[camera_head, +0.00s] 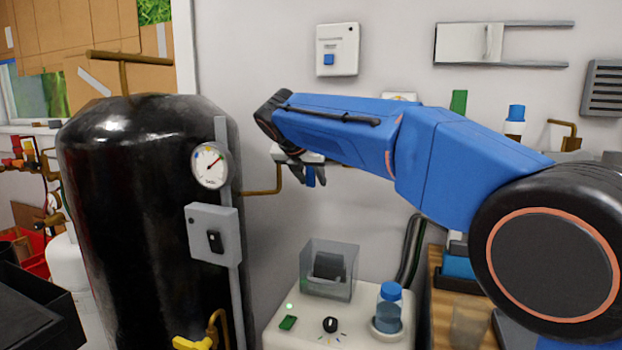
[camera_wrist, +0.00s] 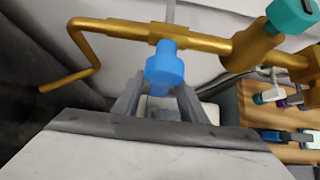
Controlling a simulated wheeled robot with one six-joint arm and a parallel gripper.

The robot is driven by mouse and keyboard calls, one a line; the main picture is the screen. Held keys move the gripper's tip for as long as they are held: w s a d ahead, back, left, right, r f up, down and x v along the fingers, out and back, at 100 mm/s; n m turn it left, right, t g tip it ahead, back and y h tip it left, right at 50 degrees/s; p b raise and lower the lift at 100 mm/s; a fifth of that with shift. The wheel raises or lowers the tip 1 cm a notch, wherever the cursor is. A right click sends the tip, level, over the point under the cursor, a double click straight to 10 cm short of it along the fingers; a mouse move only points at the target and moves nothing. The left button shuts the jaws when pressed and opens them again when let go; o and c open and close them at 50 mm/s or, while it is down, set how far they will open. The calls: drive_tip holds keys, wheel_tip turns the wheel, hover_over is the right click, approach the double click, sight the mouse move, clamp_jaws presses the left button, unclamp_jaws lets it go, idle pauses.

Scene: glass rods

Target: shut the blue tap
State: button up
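The blue tap (camera_wrist: 165,70) hangs from a horizontal brass pipe (camera_wrist: 110,28) in the wrist view. My gripper (camera_wrist: 160,90) is open, with one grey finger on each side of the tap's lower part. A gap shows between the tap and each finger, and I see no clear contact. In the head view, my gripper (camera_head: 308,176) is in front of the wall, with a small blue piece of the tap (camera_head: 310,176) showing between the fingers. My arm hides most of the pipe there.
A black tank (camera_head: 130,210) with a gauge (camera_head: 210,165) stands left of my gripper. Below are a white bench unit (camera_head: 290,335), a clear box (camera_head: 328,270) and a blue-capped bottle (camera_head: 389,305). A teal tap (camera_wrist: 291,16) sits to the right on the pipework.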

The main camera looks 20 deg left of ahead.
drive_tip(key=v, duration=1.7)
drive_tip(key=shift+s+r, duration=0.1)
drive_tip(key=shift+s, duration=0.05)
drive_tip(key=w+d+f+m+g, duration=0.15)
drive_tip(key=d+m, duration=0.25)
drive_tip(key=d, duration=0.7)
drive_tip(key=w+d+f+m, duration=0.1)
drive_tip(key=d+f+m, duration=0.25)
drive_tip(key=d, duration=0.65)
drive_tip(key=s+d+f+m+g, duration=0.1)
drive_tip(key=s+d+f+m, duration=0.15)
drive_tip(key=d, duration=0.35)
drive_tip(key=s+d+f+m, duration=0.1)
drive_tip(key=d+f+m, duration=0.1)
drive_tip(key=d+m, duration=0.35)
drive_tip(key=s+d+f+m+g, duration=0.1)
drive_tip(key=s+d+f, duration=0.15)
drive_tip(key=d, duration=0.45)
drive_tip(key=s+d+f+m, duration=0.9)
drive_tip(key=s+f, duration=0.2)
drive_tip(key=f, duration=0.1)
drive_tip(key=s+d+f+m, duration=0.9)
drive_tip(key=s+f+m, duration=0.1)
drive_tip(key=s+f, duration=0.2)
drive_tip(key=shift+s+f+g, duration=0.2)
drive_tip(key=shift+f+g, duration=0.15)
drive_tip(key=shift+f, duration=0.35)
